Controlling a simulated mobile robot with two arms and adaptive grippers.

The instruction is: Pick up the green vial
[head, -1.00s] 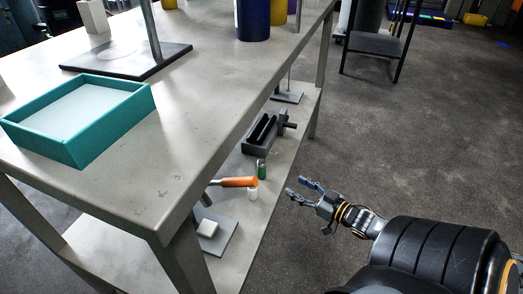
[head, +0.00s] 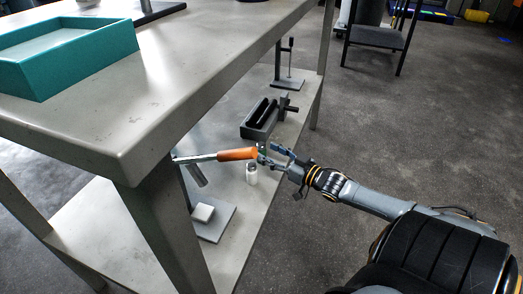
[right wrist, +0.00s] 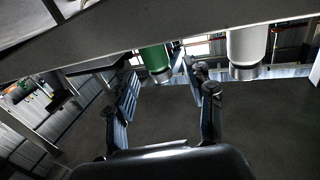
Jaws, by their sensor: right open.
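The green vial (right wrist: 155,62) shows in the right wrist view, at the top of the space between the two finger tips. In the head view it is mostly hidden behind my right gripper (head: 268,153), whose fingers are at the lower shelf's edge. The right gripper is open, with its fingers pointing left over the shelf, and it is not closed on the vial. I cannot tell whether a finger touches it. A white vial (head: 251,174) stands close by on the shelf. It also shows in the right wrist view (right wrist: 245,48). My left gripper is out of view.
The table top (head: 215,58) overhangs the lower shelf (head: 262,200). An orange-handled tool (head: 237,154) sticks out beside the gripper. A dark grey vise-like holder (head: 262,120) stands behind. A teal tray (head: 75,72) is on the table top. The floor on the right is open.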

